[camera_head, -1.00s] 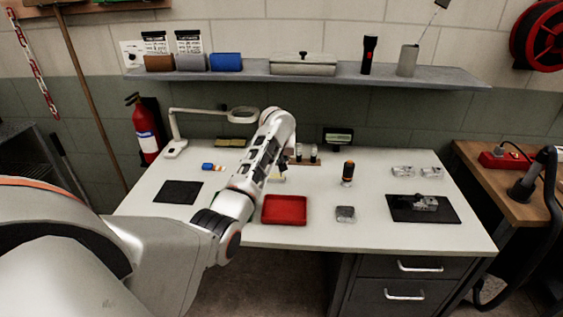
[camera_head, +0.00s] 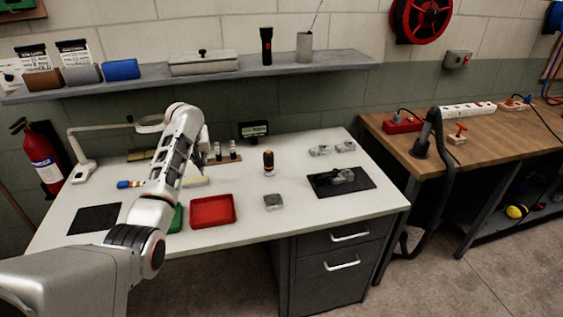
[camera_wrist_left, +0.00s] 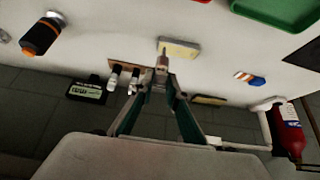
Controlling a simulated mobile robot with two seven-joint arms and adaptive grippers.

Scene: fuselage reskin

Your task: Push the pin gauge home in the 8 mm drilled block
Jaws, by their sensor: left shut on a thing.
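My left gripper (camera_wrist_left: 160,80) is shut on a small, slim greyish thing (camera_wrist_left: 162,60), seen in the left wrist view; it may be the pin gauge, but it is too small to be sure. It is held above the white table, and a cream block (camera_wrist_left: 180,47) shows behind it. A grey block (camera_head: 273,201) sits near the table's front, and a grey metal fixture (camera_head: 343,175) lies on a black mat at the right. I cannot tell which has the 8 mm hole. My right gripper is out of view.
A red tray (camera_head: 213,210) stands at the front beside a partly hidden green tray (camera_head: 176,218). An orange-and-black cylinder (camera_head: 268,163) stands mid-table. Clear blocks (camera_head: 319,150) lie at the back right. A magnifier lamp (camera_head: 85,165) and a shelf (camera_head: 210,74) are behind.

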